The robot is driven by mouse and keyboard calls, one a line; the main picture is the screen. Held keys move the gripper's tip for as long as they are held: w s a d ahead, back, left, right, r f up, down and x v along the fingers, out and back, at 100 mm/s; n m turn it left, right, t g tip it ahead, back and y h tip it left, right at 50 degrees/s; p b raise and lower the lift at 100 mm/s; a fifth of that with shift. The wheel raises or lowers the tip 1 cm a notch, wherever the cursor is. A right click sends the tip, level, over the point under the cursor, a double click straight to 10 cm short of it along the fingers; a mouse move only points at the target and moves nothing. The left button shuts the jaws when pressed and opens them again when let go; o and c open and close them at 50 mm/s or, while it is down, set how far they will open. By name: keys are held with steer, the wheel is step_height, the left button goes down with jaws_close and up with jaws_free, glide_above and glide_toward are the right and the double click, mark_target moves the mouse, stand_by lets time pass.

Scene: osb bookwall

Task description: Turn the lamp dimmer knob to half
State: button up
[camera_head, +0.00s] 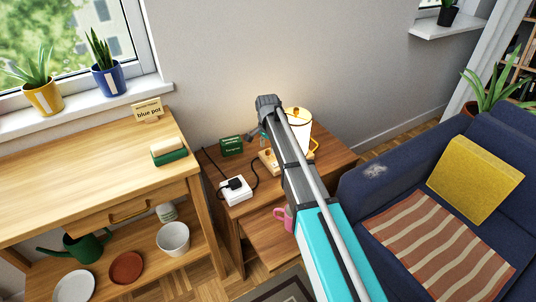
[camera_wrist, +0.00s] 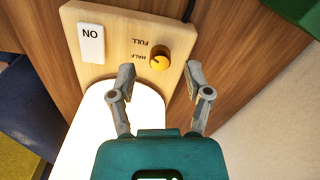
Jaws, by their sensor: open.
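In the wrist view, a round orange-yellow dimmer knob (camera_wrist: 159,58) sits on a pale wooden panel (camera_wrist: 120,25). Upside-down labels FULL and HALF are printed to its left. A small dark mark shows on the knob, but its exact setting is hard to read. A white switch (camera_wrist: 91,44) marked with letters is farther left. My gripper (camera_wrist: 160,70) is open, with one finger on each side of the knob and apart from it. In the head view, the lit lamp (camera_head: 299,123) stands on the side table, and my arm partly hides the panel (camera_head: 267,158).
On the side table (camera_head: 334,157) are a white socket box (camera_head: 235,190) with a plug and cable, and a green box (camera_head: 231,146). A pink mug (camera_head: 283,219) is on the lower shelf. A wooden bench (camera_head: 80,165) stands left, a blue sofa (camera_head: 395,187) right.

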steer(key=shift+f+b, duration=0.6)
steer(key=shift+f, duration=0.3)
jaws_close()
